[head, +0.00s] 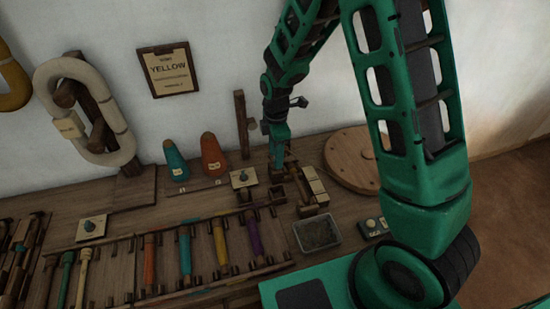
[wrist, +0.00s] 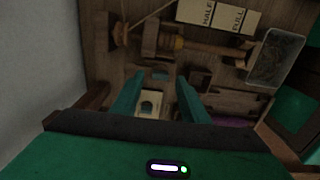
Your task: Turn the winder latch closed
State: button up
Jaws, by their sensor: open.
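The wooden winder (head: 298,192) stands on the bench beside the cream HALF/FULL plate (head: 315,186). In the wrist view the winder's spindle (wrist: 205,47) runs across the top below the HALF/FULL plate (wrist: 218,15). My gripper (head: 277,165) points down just left of the winder in the head view. In the wrist view my gripper (wrist: 160,78) has its two teal fingers apart, with nothing held between them. I cannot tell which small wooden part is the latch, or its position. A cream plate with a teal knob (wrist: 148,104) shows between the fingers, lower down.
A clear tray (head: 317,234) sits in front of the winder, and a round wooden disc (head: 350,158) lies to its right. Teal (head: 175,160) and orange (head: 212,154) cones stand left of my gripper. A rack (head: 200,282) with several coloured bobbins fills the front.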

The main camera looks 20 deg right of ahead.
jog(key=shift+f, duration=1.05)
grip_shut()
